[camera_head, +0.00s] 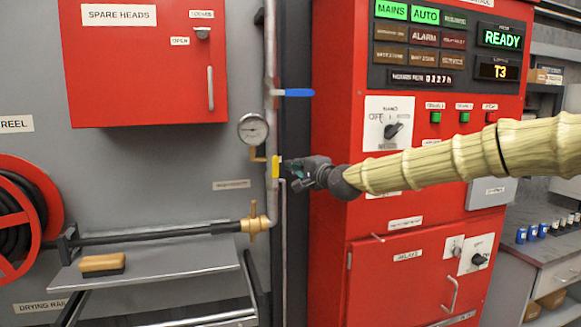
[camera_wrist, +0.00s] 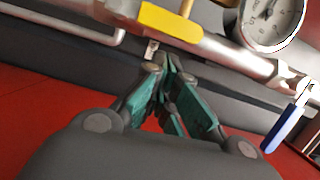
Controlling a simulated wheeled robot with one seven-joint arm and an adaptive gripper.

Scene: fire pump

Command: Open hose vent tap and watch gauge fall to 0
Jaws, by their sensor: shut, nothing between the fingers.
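A vertical pipe (camera_head: 271,60) carries a round white gauge (camera_head: 253,129) on a brass elbow. The gauge is also at the top right of the wrist view (camera_wrist: 272,20); I cannot read its value. Just below it, a small yellow lever (camera_head: 276,166) lies along the pipe; it also shows in the wrist view (camera_wrist: 171,20). No label names it as the vent tap. My gripper (camera_head: 284,168) is shut and empty, just right of the yellow lever. In the wrist view its fingertips (camera_wrist: 166,62) are below the lever, with a small gap visible.
A blue lever (camera_head: 294,92) sticks out from the pipe above the gauge. A brass valve (camera_head: 255,222) joins the hose at the pipe's lower end. A red control cabinet (camera_head: 330,130) stands close on the right. A shelf (camera_head: 150,258) with a brush (camera_head: 103,264) is lower left.

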